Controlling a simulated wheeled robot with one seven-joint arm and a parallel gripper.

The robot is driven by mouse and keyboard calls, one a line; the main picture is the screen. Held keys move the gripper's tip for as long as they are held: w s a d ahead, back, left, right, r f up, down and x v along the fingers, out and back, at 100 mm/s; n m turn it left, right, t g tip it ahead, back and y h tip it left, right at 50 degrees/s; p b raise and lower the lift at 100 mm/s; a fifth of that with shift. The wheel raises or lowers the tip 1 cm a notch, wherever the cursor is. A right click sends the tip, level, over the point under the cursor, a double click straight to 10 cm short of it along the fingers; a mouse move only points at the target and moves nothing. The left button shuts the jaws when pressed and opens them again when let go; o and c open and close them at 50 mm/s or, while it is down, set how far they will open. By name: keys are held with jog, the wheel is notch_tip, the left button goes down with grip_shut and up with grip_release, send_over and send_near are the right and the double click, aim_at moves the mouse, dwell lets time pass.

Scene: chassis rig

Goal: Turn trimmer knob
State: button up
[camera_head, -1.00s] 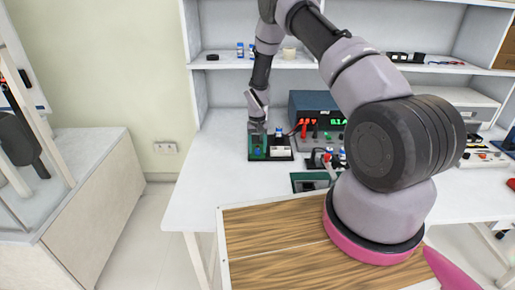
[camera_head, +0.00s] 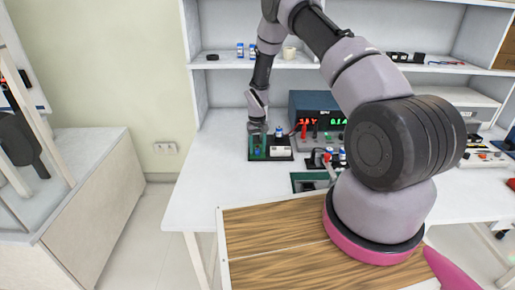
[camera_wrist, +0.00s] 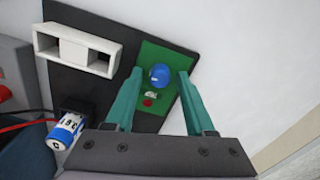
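A round blue trimmer knob (camera_wrist: 160,76) stands on a green circuit board (camera_wrist: 152,57) in the wrist view. The board lies on a black base plate (camera_wrist: 112,22). My gripper (camera_wrist: 158,73) has two green fingers, one on each side of the knob. The fingers are apart, and a gap shows between the knob and each finger. In the head view my gripper (camera_head: 257,145) points down over the left part of the black base plate (camera_head: 286,158), and the knob there is small and partly hidden.
A white block (camera_wrist: 75,50) and a blue-and-white cylinder (camera_wrist: 67,130) sit beside the board. Red wires and another board (camera_head: 308,182) lie to the right. The left table area (camera_head: 205,175) is clear.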

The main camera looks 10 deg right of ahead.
jog(key=shift+r, duration=0.1)
notch_tip(320, 180, up, 11)
jog(key=shift+f, duration=0.2)
dwell(0.5)
jog(key=shift+r, duration=0.1)
notch_tip(320, 180, up, 17)
jog(key=m+t, duration=0.1)
jog(key=t, duration=0.1)
send_over(257, 149)
jog(key=s+d, duration=0.2)
jog(key=s, duration=0.1)
jog(key=s+d+r+m+t+y, duration=0.1)
jog(key=s+r, duration=0.3)
jog(key=r, duration=0.3)
jog(key=s+d+r+m, duration=0.1)
jog(key=s+r, duration=0.3)
jog(key=r, duration=0.3)
jog(key=s+r+t, duration=0.1)
jog(key=s+r, duration=0.2)
jog(key=s, duration=0.4)
jog(key=s+d+r+m+t, duration=0.1)
jog(key=s+r, duration=0.3)
jog(key=s, duration=0.4)
jog(key=s+r+m+t+y, duration=0.1)
jog(key=s+r+t, duration=0.1)
jog(key=s, duration=0.6)
jog(key=shift+s+d+r, duration=0.25)
jog(key=shift+d+r, duration=0.15)
jog(key=shift+r, duration=0.45)
jog(key=shift+w, duration=0.1)
